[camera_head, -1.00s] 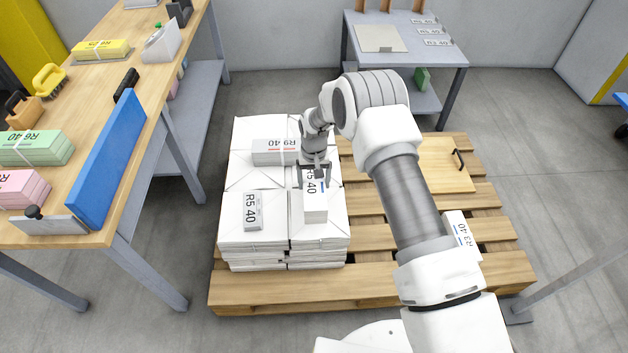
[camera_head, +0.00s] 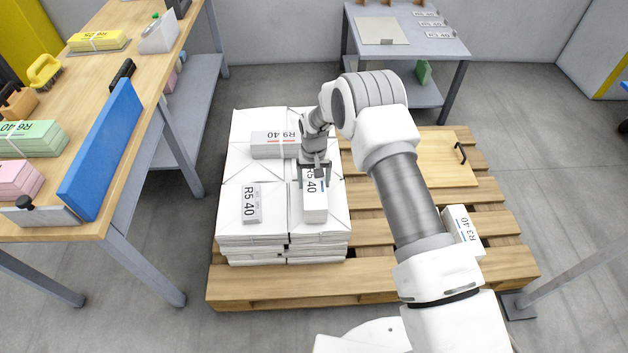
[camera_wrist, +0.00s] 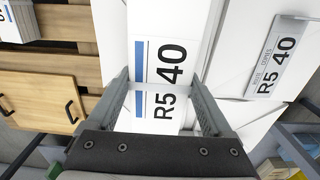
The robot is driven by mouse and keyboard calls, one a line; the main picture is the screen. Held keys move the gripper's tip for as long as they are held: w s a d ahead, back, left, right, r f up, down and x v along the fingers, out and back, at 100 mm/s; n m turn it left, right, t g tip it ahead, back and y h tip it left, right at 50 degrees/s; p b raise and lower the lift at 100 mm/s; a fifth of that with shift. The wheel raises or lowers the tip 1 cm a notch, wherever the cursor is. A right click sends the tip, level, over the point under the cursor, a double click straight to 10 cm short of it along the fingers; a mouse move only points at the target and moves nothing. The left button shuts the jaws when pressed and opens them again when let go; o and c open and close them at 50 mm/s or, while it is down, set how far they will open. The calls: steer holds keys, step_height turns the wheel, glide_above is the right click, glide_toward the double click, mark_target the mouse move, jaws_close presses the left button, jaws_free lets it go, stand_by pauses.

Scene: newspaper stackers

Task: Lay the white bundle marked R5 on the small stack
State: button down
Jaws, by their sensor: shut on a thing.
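The white bundle marked R5 40 (camera_head: 315,206), with a blue stripe, is held in my gripper (camera_head: 314,174) over the near right part of the large white stack (camera_head: 235,240). In the wrist view my gripper (camera_wrist: 163,100) has one finger on each side of the bundle (camera_wrist: 168,45), across its label. I cannot tell whether the bundle touches the stack under it.
A white bundle marked R3 40 (camera_head: 463,231) is at the pallet's right, partly behind my arm. A wooden board with a black handle (camera_head: 446,160) lies on the pallet (camera_head: 290,292). A bench (camera_head: 100,60) stands left.

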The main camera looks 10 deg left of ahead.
steer(key=shift+f, duration=0.4)
jaws_free()
steer(key=shift+f, duration=0.1)
